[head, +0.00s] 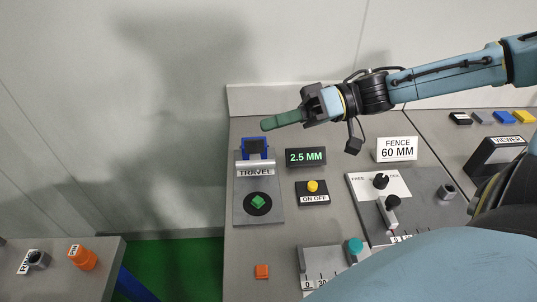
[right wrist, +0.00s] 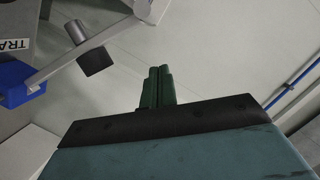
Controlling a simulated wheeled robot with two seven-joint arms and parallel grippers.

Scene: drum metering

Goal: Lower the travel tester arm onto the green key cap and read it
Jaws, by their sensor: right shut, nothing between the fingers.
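The travel tester (head: 242,208) is a grey plate with a white TRAVEL label and a blue bracket (head: 255,147) at its far end. The green key cap (head: 258,202) sits on a black disc near the plate's front. In the right wrist view, a grey tester arm (right wrist: 62,66) slants up from the blue bracket and carries a dark block (right wrist: 96,58); it looks raised. The display (head: 305,157) reads 2.5 MM. My right gripper (head: 268,124) is shut and empty, above and behind the bracket, apart from it. My left gripper is out of view.
A yellow ON OFF button (head: 312,186) is right of the tester. A FENCE 60 MM sign (head: 397,149) and a panel with black knobs stand further right. A separate side table (head: 60,285) stands left across a gap.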

